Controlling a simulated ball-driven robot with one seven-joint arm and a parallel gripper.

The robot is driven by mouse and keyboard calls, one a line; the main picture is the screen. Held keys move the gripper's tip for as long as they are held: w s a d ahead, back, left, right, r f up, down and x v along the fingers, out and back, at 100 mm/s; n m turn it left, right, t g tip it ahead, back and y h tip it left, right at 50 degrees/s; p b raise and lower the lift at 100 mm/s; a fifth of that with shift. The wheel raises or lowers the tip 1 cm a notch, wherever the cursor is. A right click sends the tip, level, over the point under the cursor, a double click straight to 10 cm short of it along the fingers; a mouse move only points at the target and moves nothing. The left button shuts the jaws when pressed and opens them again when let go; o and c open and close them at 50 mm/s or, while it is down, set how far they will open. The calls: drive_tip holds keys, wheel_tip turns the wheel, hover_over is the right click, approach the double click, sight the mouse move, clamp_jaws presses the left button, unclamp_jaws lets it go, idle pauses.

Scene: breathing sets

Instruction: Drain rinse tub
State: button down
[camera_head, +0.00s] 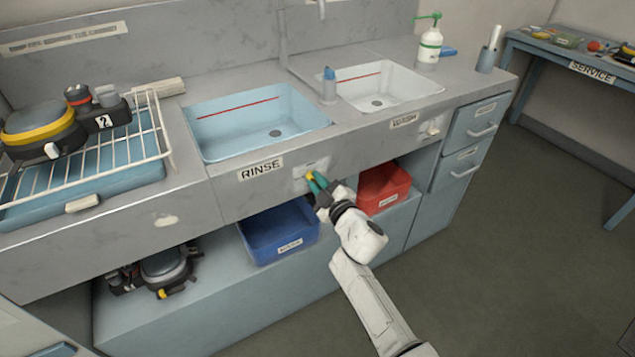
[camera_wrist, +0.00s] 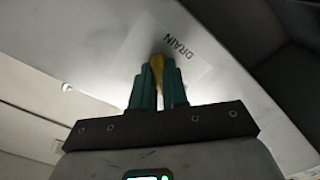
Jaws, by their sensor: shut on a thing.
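The blue rinse tub (camera_head: 205,121) is set into the counter at the middle, with a red line on its wall and a dark drain in its floor. I cannot tell whether it holds water. Below it, on the counter's front panel, is a small yellow drain handle (camera_head: 310,176), right of the RINSE label (camera_head: 261,170). My gripper (camera_head: 317,182) is at this handle, its green fingers shut on it. In the wrist view the yellow handle (camera_wrist: 157,65) shows between the fingertips (camera_wrist: 158,75), against a DRAIN label (camera_wrist: 180,47). The fingers hide part of the handle.
A white wash tub (camera_head: 420,86) is to the right, with its own handle (camera_head: 433,128). A blue bin (camera_head: 280,240) and a red bin (camera_head: 384,190) stand on the shelf below. A wire rack (camera_head: 140,140) with gear is at left. The floor at right is clear.

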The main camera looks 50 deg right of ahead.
drive_tip(key=shift+n, duration=1.6)
drive_tip(key=c, duration=1.1)
unclamp_jaws()
drive_tip(key=shift+c, duration=0.2)
drive_tip(key=p+v, duration=0.2)
drive_tip(key=v, duration=0.8)
drive_tip(key=shift+s, duration=0.4)
drive_tip(key=shift+a+r, duration=0.1)
